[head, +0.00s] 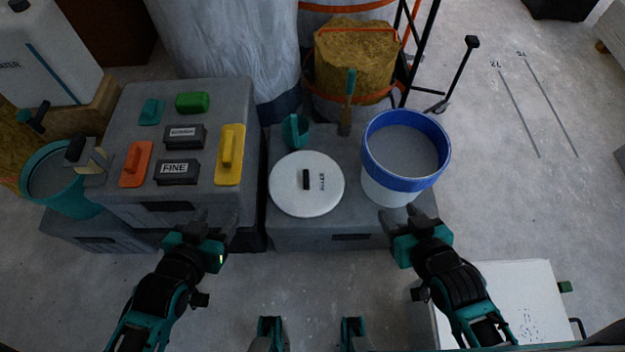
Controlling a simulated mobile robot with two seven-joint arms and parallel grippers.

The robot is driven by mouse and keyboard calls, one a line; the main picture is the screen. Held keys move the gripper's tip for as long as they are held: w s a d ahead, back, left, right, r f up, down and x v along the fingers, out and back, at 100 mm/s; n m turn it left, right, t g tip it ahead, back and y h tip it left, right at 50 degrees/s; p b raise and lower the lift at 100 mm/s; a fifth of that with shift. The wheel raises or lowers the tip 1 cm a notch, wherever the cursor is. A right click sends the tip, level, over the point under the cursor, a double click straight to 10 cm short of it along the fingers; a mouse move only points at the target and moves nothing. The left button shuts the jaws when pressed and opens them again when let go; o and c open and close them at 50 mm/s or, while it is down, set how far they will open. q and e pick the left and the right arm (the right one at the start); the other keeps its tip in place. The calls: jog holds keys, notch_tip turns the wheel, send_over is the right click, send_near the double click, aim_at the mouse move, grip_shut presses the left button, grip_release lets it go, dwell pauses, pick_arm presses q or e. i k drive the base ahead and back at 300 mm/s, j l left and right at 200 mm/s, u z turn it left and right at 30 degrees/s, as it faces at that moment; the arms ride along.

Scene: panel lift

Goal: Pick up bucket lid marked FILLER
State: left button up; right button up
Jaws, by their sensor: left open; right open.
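The bucket lid (287,194) is a white round disc with a dark bar handle (306,180) and small dark lettering near its right side. It lies flat on the lower grey box (290,235), left of the bucket. The white bucket (384,190) with a blue rim stands open on the same box and holds grey material. My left gripper (215,222) is open and empty, left of the lid, in front of the taller grey box. My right gripper (400,215) is open and empty, at the bucket's front side. I cannot tell whether it touches the bucket.
The taller grey box (125,105) at left carries sanding blocks, one marked FINE (177,172), and a yellow float (230,155). A teal scoop (296,131) and a brush (347,105) sit behind the lid. A white panel (510,305) lies at front right.

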aim_at(306, 180)
jog(key=i+z, duration=0.15)
jog(key=z, duration=0.3)
jog(key=i+z, duration=0.1)
jog(key=z, duration=0.35)
jog(key=i+j+z, duration=0.1)
jog(key=z, duration=0.35)
